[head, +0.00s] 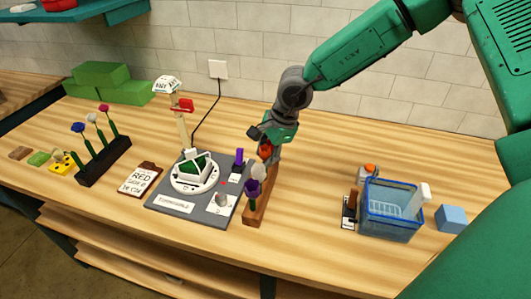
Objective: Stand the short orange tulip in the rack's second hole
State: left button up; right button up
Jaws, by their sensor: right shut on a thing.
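The orange tulip (265,152) shows as a small orange-red head at the jaws of my right gripper (268,142). The gripper is shut on it, and its stem is mostly hidden. The gripper is over the far end of a brown wooden rack (258,216). A white tulip (258,171) and a purple tulip (252,188) stand upright at the rack's nearer part. The rack's holes are hidden, so I cannot tell whether the orange tulip's stem is in one. My left gripper is not in view.
A grey board with a round white device (194,175) lies left of the rack. A dark rack (105,161) with several flowers stands farther left. A blue basket (390,212) and blue block (451,218) are at right.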

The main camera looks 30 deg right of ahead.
jog(key=shift+f, duration=0.5)
dwell(0.7)
dwell(0.6)
jog(key=o, duration=1)
jog(key=shift+c, duration=0.2)
jog(key=shift+p, duration=0.3)
jog(key=shift+p+v, duration=1.15)
jog(key=shift+p, duration=0.2)
jog(key=shift+v, duration=2.1)
